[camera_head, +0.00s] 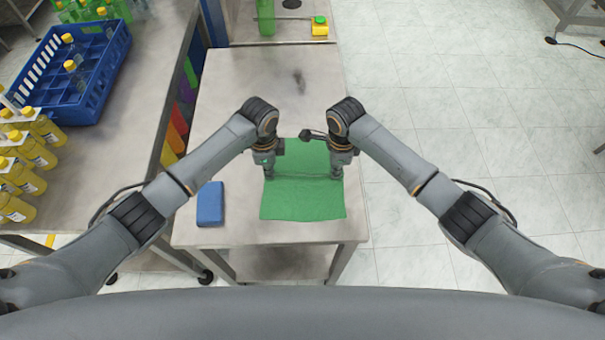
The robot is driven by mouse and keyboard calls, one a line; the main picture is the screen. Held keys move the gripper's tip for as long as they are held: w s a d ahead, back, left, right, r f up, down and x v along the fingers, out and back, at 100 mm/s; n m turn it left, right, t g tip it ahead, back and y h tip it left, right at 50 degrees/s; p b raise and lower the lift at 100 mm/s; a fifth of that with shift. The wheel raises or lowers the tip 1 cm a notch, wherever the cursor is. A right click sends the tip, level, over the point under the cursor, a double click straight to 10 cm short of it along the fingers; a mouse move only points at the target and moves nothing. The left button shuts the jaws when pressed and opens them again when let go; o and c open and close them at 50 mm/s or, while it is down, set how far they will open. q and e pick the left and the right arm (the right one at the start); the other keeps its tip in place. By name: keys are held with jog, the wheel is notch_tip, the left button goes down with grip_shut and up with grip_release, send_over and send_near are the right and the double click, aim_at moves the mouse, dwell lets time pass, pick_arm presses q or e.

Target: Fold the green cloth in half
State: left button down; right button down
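The green cloth (303,202) lies on the metal table in front of me. Its near part is spread flat, and a darker crease or edge runs across it between my grippers. My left gripper (268,174) points down at the cloth's left side. My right gripper (336,174) points down at its right side. Both sit about level with each other, at or just above the cloth. The fingertips are small and partly hidden by the wrists, so I cannot tell whether they pinch the fabric.
A blue block-like item (210,203) lies left of the cloth on the metal table (235,105). On the left bench stand a blue crate (84,97) and several yellow bottles (22,178). A green bottle (266,17) and a yellow item (320,29) are at the far end.

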pick_arm(q)
jog(key=shift+s, duration=0.1)
pick_arm(e)
jog(key=shift+s+f, duration=0.1)
jog(key=shift+s, duration=0.05)
